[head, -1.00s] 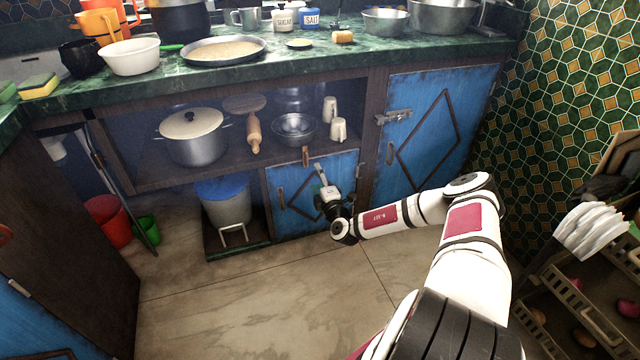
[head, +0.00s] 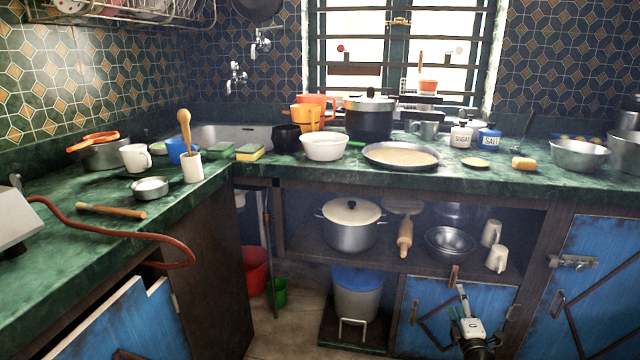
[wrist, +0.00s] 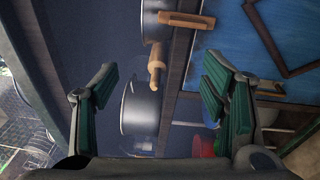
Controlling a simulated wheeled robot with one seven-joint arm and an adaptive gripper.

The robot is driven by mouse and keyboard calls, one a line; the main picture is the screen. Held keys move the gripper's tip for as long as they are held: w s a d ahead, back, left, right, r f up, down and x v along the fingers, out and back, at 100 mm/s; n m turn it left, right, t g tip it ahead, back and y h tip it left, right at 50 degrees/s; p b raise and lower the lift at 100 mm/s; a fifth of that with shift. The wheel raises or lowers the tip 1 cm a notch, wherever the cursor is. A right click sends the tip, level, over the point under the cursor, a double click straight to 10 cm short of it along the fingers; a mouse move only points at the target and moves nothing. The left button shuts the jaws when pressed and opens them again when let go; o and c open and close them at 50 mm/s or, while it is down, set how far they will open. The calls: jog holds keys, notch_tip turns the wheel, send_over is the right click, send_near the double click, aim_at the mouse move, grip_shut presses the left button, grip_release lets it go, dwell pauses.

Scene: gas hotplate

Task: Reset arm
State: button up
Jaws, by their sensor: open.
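My gripper (head: 464,302) shows at the lower right of the head view, in front of the small blue cupboard door (head: 435,305) under the shelf. The rest of my arm is below the picture. In the wrist view my gripper (wrist: 158,95) has its two dark green finger pads wide apart, with nothing held between them. Beyond the fingers, the rolling pin (wrist: 155,68) and the large pot (wrist: 139,108) show on the shelf, apart from the pads. I cannot tell how far the fingertips are from the door.
The shelf also holds a metal bowl (head: 450,243) and two mugs. The blue-lidded bucket (head: 358,300) stands below. The green counter (head: 330,178) above carries many dishes. An orange-red hose (head: 120,235) hangs over the left counter. Some floor (head: 290,335) is free.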

jog(key=s+a+r+n+g+y, duration=0.1)
jog(key=a+r+n+g+y, duration=0.2)
jog(key=a+r+n+y, duration=1.55)
jog(key=s+a+r+n+g+h, duration=0.1)
jog(key=s+a+r+n+g, duration=0.4)
jog(key=s+a+n+g, duration=0.35)
jog(key=s+a+r+n+g, duration=0.6)
jog(key=s+a+n, duration=0.3)
jog(key=a+n, duration=0.15)
jog(key=s+d+r+n+g+h, duration=0.15)
jog(key=s+n+h, duration=0.45)
jog(key=s, duration=0.6)
jog(key=s+d+r+n+g+h, duration=0.1)
jog(key=s+d+r+n+h, duration=0.3)
jog(key=s+n, duration=0.6)
jog(key=s+d+n+t+h, duration=0.1)
jog(key=s+d+t+h, duration=0.1)
jog(key=s+d+h, duration=0.5)
notch_tip(320, 180, up, 30)
jog(key=s+t+y+p, duration=0.2)
jog(key=t+p, duration=0.1)
jog(key=p, duration=2.5)
jog(key=shift+s+a+f+t+y+p, duration=0.2)
jog(key=shift+t+y+p, duration=0.1)
jog(key=shift+t+y, duration=0.1)
